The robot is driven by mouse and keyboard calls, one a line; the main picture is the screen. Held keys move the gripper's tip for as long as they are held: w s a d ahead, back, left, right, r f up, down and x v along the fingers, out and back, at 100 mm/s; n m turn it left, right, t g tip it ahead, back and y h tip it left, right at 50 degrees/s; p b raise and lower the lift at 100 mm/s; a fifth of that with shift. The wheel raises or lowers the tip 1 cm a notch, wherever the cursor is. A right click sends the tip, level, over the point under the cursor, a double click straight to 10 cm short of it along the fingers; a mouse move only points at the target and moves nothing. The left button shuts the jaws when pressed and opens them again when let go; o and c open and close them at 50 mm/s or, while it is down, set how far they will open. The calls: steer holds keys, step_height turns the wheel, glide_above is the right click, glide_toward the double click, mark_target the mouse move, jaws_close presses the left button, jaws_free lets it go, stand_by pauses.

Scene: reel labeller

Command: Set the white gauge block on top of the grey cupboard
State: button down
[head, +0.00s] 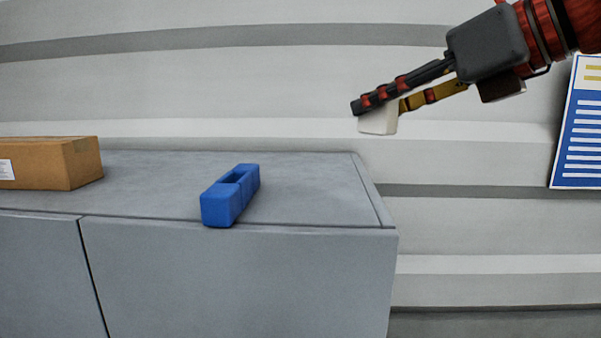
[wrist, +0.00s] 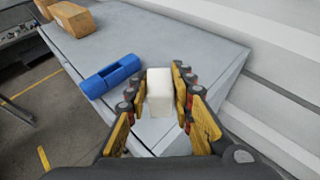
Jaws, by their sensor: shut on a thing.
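The white gauge block (head: 378,121) is held between the fingertips of my gripper (head: 383,104), at the upper right in the head view. In the wrist view the block (wrist: 160,92) sits upright between both fingers of my gripper (wrist: 159,98). My gripper is shut on it. The grey cupboard (head: 300,190) fills the lower left of the head view, with a flat top. The block is in the air, higher than the cupboard top in the head view. In the wrist view the cupboard top (wrist: 195,50) lies behind and below the block.
A blue slotted block (head: 230,197) lies on the cupboard top near its front edge. A cardboard box (head: 50,163) stands at the left of the top. The right part of the top is bare. A pale ribbed wall (head: 250,80) with a blue sign (head: 578,125) is behind.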

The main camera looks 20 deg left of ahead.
steer(key=a+f, duration=0.2)
steer(key=a, duration=0.1)
steer(key=a+f, duration=0.2)
steer(key=a, duration=0.1)
steer(key=a+f, duration=0.3)
steer(key=shift+p, duration=0.3)
steer(key=f, duration=0.3)
steer(key=shift+a+f, duration=0.1)
steer(key=shift+a, duration=0.25)
steer(key=shift+d+f, duration=0.1)
steer(key=shift+f, duration=0.3)
steer(key=shift+f, duration=0.2)
steer(key=c, duration=1.5)
jaws_free()
steer(key=shift+c, duration=0.2)
steer(key=shift+r, duration=0.15)
